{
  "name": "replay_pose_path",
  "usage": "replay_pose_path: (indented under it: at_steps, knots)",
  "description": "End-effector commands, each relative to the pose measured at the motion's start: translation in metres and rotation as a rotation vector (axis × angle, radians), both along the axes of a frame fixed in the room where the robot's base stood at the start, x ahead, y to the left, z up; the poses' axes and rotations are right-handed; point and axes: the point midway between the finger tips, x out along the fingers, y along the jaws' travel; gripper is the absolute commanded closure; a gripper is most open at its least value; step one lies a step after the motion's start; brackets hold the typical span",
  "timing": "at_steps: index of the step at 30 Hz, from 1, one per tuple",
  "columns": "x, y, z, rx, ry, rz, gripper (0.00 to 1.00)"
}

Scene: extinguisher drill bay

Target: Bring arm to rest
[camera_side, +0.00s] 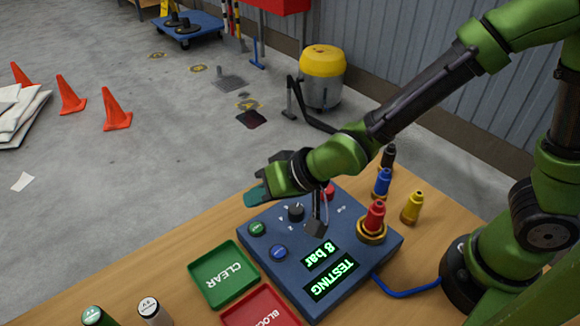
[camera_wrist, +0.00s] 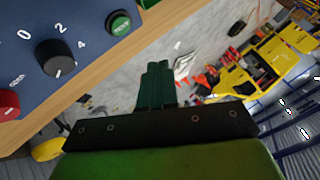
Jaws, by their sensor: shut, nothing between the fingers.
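My gripper (camera_side: 254,197) is shut and empty, held out at the far edge of the blue test box in the side view. In the wrist view its dark green fingers (camera_wrist: 157,82) are together with nothing between them. The blue test box (camera_side: 345,270) stands on the wooden table, and its lit displays (camera_side: 330,277) read "8 bar" and "TESTING". A red nozzle (camera_side: 375,216) stands upright in a ring at the box's right corner. The box's black knob (camera_wrist: 55,57) and green button (camera_wrist: 118,23) show in the wrist view.
A green CLEAR tray (camera_side: 197,275) and a red tray (camera_side: 236,317) lie left of the box. Blue (camera_side: 382,182), yellow (camera_side: 412,208) and black (camera_side: 388,156) nozzles stand behind it. Two canisters (camera_side: 150,310) stand front left. Cones (camera_side: 116,113) and a yellow-topped vacuum (camera_side: 321,75) are on the floor.

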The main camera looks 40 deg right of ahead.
Motion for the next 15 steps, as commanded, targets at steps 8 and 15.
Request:
replay_pose_path:
  at_steps: [8,15]
  knots:
    - [0.0,0.0,0.0,-0.001,0.0,-0.001,1.0]
    - [-0.01,-0.003,-0.01,-0.046,0.047,0.035,1.0]
